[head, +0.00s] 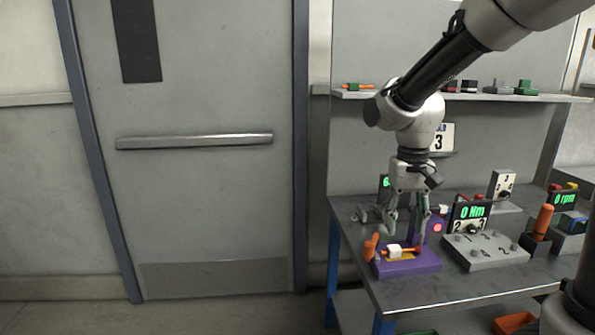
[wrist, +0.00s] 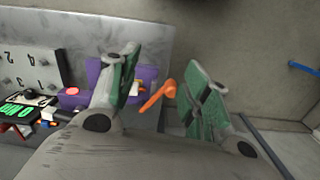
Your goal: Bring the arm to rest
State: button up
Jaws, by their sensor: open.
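My gripper (head: 407,230) hangs from my extended arm, fingers pointing down, above the left part of the metal workbench (head: 400,292). Its green-padded fingers stand apart, and the wrist view shows the empty gap between them (wrist: 163,75). Below it is a purple fixture (head: 415,265) with an orange handle (head: 371,246) at its left end and a white and orange part on top. In the wrist view the orange handle (wrist: 157,96) shows between the fingers, and the purple fixture (wrist: 93,70) is partly hidden behind the left finger. I cannot tell whether the fingers touch it.
A grey numbered plate (head: 487,254) and a "0 Nm" display (head: 470,211) stand right of the fixture. An orange-handled tool (head: 544,219) stands farther right. A shelf (head: 540,97) with small parts runs behind my arm. A closed door (head: 200,200) and clear floor are left.

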jog(key=s+d+r+t, duration=0.2)
jog(key=s+d+r, duration=0.2)
jog(key=s, duration=0.4)
jog(key=s+d+r+t, duration=0.2)
jog(key=s+d+r, duration=0.2)
jog(key=s+d, duration=0.3)
jog(key=shift+s+d+r+n+t, duration=0.15)
jog(key=shift+s+d+n+t, duration=0.2)
jog(key=shift+s, duration=0.35)
